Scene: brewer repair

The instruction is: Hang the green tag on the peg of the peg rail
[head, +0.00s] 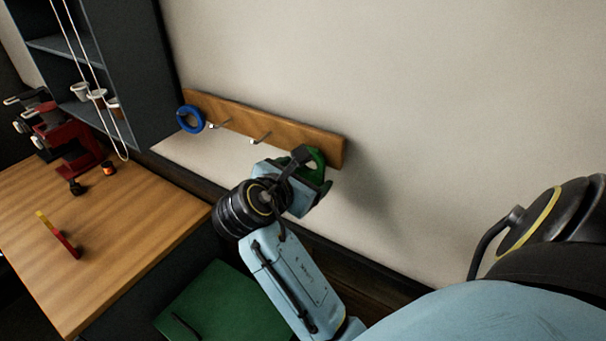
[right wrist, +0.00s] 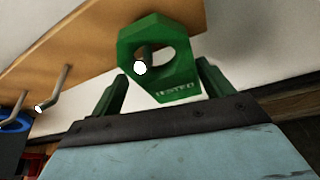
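The green tag (right wrist: 160,84), marked "TESTED", is at the right end of the wooden peg rail (head: 328,146). In the right wrist view a white-tipped peg (right wrist: 140,68) shows through the tag's hole, its tip in front of the tag's lower left rim. The tag also shows in the head view (head: 317,158), partly hidden by my gripper. My right gripper (right wrist: 165,70) is just below the tag. Its fingers are spread, one on each side of the tag's lower part, with a visible gap at the left finger. My left gripper is not in view.
A blue ring (head: 191,119) hangs at the rail's left end. Two bare pegs, including the middle one (head: 261,138), stick out between it and my gripper. A wooden counter (head: 130,215) and a dark shelf unit (head: 130,60) are at the left. The wall right of the rail is clear.

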